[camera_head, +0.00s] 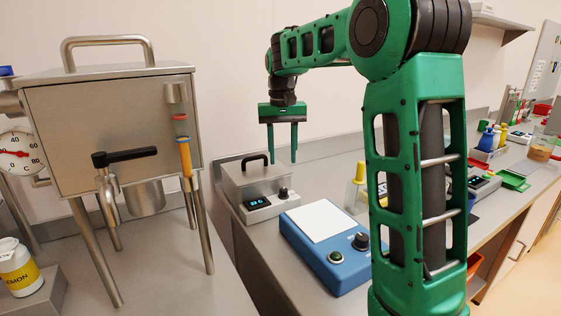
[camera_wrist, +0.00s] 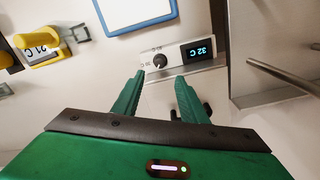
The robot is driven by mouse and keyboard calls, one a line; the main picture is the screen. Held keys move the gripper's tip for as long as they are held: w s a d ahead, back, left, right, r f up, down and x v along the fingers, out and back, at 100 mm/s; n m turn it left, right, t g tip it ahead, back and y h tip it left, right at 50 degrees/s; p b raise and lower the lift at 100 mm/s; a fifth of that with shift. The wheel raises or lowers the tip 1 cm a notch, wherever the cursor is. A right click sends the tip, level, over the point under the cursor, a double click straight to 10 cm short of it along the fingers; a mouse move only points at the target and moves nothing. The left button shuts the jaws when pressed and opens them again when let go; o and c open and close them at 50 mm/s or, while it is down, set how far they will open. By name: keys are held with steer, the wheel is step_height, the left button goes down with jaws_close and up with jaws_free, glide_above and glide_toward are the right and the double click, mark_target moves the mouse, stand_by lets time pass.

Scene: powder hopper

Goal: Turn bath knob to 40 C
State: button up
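The bath (camera_head: 245,181) is a small metal box with a black lid handle, on the bench at the picture's centre left. Its front panel carries a lit display (camera_head: 257,202) and a dark bath knob (camera_head: 284,193). In the wrist view the display (camera_wrist: 201,48) appears to read 32 C, and the knob (camera_wrist: 159,61) shows beside it. My gripper (camera_head: 283,160) points down above the knob side of the bath, open and empty. In the wrist view the fingertips (camera_wrist: 159,79) lie just below the knob in the picture, apart from it.
A blue device (camera_head: 325,250) with a white plate, a black knob and a green button stands in front of the bath. A yellow-topped item (camera_head: 358,188) stands behind it. A steel hopper (camera_head: 115,130) on legs stands at left, with a dial gauge (camera_head: 18,154).

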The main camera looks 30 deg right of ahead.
mark_target(283, 189)
steer(key=s+n+t, duration=0.4)
steer(key=s+n, duration=0.1)
steer(key=n, duration=0.1)
steer(key=shift+y, duration=0.4)
steer(key=x, duration=1.1)
steer(key=shift+w+d+f, duration=0.15)
steer(key=shift+w+d, duration=0.1)
steer(key=shift+d, duration=0.15)
steer(key=shift+c, duration=0.6)
jaws_close()
